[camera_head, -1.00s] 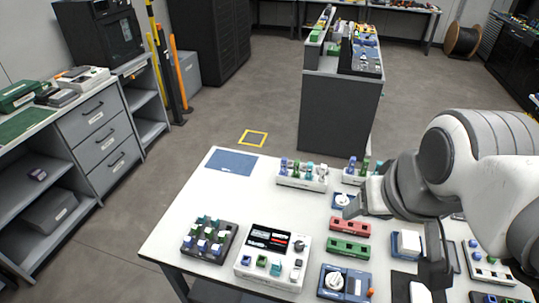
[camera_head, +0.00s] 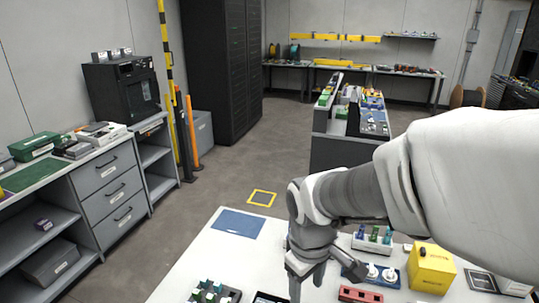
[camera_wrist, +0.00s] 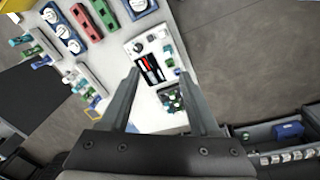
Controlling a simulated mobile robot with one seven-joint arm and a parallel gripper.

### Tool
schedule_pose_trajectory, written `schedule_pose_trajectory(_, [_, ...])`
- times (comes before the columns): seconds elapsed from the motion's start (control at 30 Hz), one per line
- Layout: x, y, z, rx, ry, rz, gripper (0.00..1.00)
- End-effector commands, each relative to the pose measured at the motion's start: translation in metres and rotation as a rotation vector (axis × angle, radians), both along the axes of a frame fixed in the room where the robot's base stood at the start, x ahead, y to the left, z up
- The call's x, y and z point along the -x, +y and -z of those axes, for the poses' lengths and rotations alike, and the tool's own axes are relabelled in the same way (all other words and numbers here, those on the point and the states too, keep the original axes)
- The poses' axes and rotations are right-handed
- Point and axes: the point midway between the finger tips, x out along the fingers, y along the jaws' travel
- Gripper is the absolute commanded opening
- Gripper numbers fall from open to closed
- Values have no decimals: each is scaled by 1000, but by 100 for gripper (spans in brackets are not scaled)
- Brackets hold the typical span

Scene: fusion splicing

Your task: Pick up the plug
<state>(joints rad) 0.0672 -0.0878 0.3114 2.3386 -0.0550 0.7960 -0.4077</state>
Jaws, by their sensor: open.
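I cannot tell which small part is the plug. Small green, teal and white plug-like pieces sit in a dark block (camera_head: 215,292) at the lower edge of the head view; it also shows in the wrist view (camera_wrist: 171,98). A white rack (camera_head: 373,240) holds upright blue and green pieces. My gripper (camera_head: 306,282) is above the white table, pointing down. In the wrist view my gripper (camera_wrist: 158,75) is open and empty, its fingers framing a white console (camera_wrist: 134,47) with a red and black panel, well above it.
The white table (camera_head: 190,262) also carries a blue mat (camera_head: 238,223), a yellow box (camera_head: 431,268) and a red strip (camera_head: 360,295). A grey drawer cabinet (camera_head: 110,190) stands to the left. Open floor lies beyond the table.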

Motion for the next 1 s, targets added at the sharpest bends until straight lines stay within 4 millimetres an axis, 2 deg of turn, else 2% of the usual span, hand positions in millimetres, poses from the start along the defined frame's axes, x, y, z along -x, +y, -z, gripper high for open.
schedule_pose_trajectory(0.03, [-9,5,25,7,28,-80,62])
schedule_pose_trajectory(0.2, [-32,24,71,6,83,-333,62])
schedule_pose_trajectory(0.3, [-41,32,90,-2,102,-438,62])
schedule_pose_trajectory(0.4, [-46,38,100,-10,111,-503,62])
schedule_pose_trajectory(0.53, [-48,41,110,-14,116,-536,62])
schedule_pose_trajectory(0.63, [-47,41,125,-15,118,-538,62])
schedule_pose_trajectory(1.0, [-47,41,204,-14,118,-536,62])
